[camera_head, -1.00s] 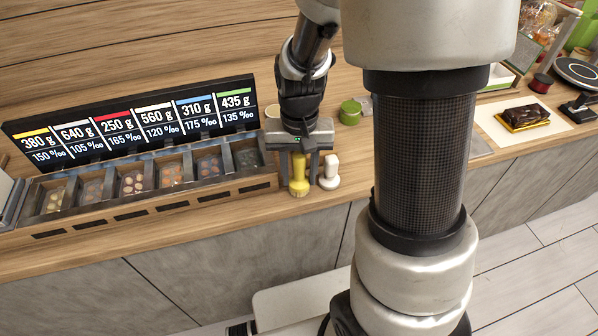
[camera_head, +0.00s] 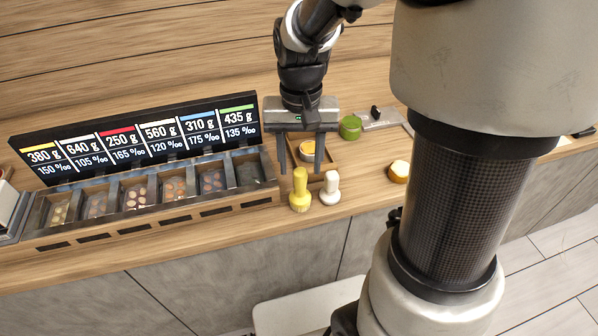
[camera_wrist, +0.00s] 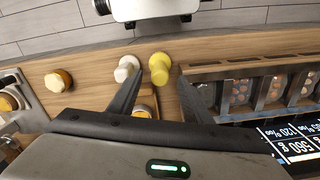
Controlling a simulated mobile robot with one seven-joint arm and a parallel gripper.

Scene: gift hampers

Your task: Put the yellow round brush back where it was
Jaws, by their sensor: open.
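The yellow round brush (camera_head: 300,190) stands upright on the wooden counter, near its front edge, just right of the row of compartments. It also shows in the wrist view (camera_wrist: 159,68). A white round brush (camera_head: 330,188) stands close to its right; the wrist view shows it too (camera_wrist: 126,68). My gripper (camera_head: 302,168) is open and empty, its two fingers pointing down behind and above the brushes. In the wrist view the gripper (camera_wrist: 155,85) has its fingers apart, and neither touches the yellow brush as far as I can see.
A compartment rack (camera_head: 150,222) with a price board (camera_head: 140,137) stands to the left. A wooden tray (camera_head: 328,168) lies behind the brushes.

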